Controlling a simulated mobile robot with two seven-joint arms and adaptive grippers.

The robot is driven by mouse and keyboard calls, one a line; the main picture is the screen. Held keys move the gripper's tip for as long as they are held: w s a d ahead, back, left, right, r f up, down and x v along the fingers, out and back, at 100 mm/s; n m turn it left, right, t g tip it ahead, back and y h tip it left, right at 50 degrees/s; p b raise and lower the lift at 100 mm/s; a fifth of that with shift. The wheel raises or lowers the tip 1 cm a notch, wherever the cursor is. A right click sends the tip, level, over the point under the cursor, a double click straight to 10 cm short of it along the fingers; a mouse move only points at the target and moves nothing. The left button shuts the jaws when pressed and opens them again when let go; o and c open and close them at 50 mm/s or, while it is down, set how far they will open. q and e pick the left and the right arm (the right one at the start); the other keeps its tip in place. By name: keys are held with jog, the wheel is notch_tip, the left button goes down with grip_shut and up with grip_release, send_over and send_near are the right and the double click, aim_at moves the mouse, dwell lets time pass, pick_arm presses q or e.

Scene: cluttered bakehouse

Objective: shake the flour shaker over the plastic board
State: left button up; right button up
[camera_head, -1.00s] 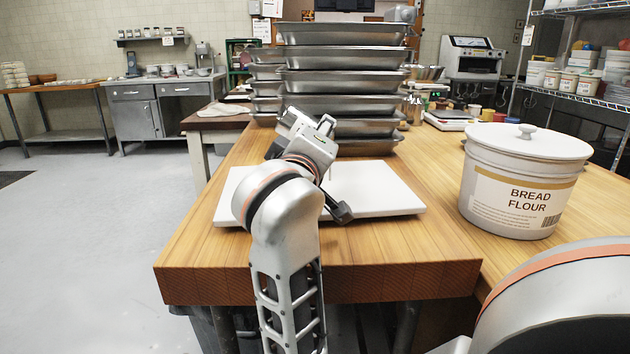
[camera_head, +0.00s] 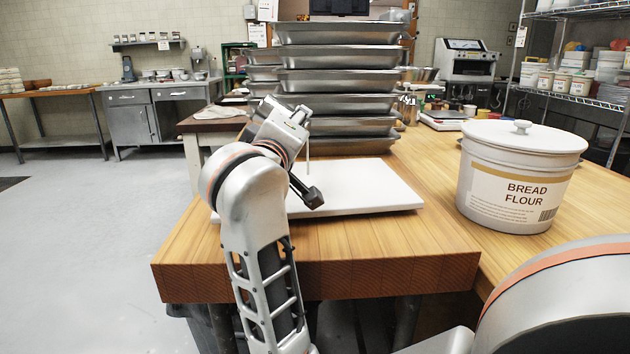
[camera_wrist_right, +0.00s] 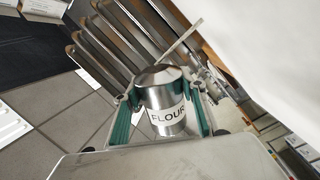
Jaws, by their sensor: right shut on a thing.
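The flour shaker (camera_wrist_right: 166,106), a metal cylinder with a white "FLOUR" label, is in the right wrist view. My right gripper (camera_wrist_right: 163,92) is shut on its sides with green-padded fingers. In the head view my right wrist hides the shaker, above the left back part of the white plastic board (camera_head: 370,188). A thin pale streak (camera_head: 308,152), which looks like falling flour, drops towards the board; it also shows at the shaker's top in the wrist view (camera_wrist_right: 182,40). Whether flour lies on the white board I cannot tell. My left gripper is not in view.
A tall stack of metal trays (camera_head: 338,80) stands right behind the board. A lidded bread flour bucket (camera_head: 515,180) stands to the right. The wooden tabletop (camera_head: 425,245) is clear in front of the board.

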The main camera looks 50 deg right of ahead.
jog(key=shift+w+d, duration=0.2)
jog(key=shift+d, duration=0.05)
